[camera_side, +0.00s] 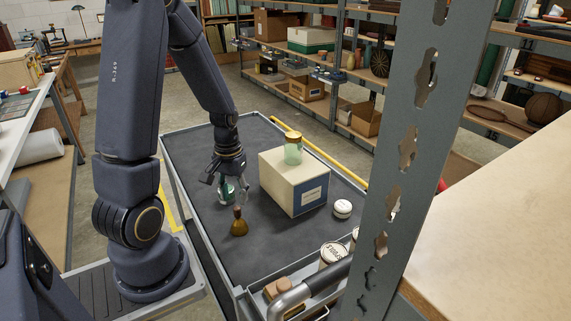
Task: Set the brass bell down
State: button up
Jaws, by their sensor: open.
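The brass bell (239,227) stands upright on the dark top of the cart (211,245), its handle pointing up. My gripper (227,188) is open, with its fingers pointing down. It is over the cart, just behind and above the bell in this view. A green and white container (226,194) shows between and behind the fingers, partly hidden. I cannot tell whether a finger touches it or the bell's handle.
A cream box (283,185) with a blue label stands right of my gripper, with a green jar (292,150) on top. A grey upright (410,150) blocks part of the view. The cart's far left is clear.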

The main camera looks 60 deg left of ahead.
notch_tip(320, 180, up, 10)
jog(key=d+r+m+t, duration=0.2)
jog(key=d+r+m, duration=0.2)
jog(key=d+r, duration=0.3)
jog(key=d, duration=0.2)
jog(key=shift+w+d+r+t+y, duration=0.15)
jog(key=shift+w+d+t+y, duration=0.15)
jog(key=shift+t+y, duration=0.1)
jog(key=shift+o, duration=0.5)
jog(key=s+d+r+m+t, duration=0.2)
jog(key=s+d+r+m, duration=0.1)
jog(key=d, duration=0.4)
jog(key=shift+s+d+r+m+t+h, duration=0.2)
jog(key=shift+m+t+h, duration=0.1)
jog(key=shift+t+h, duration=0.1)
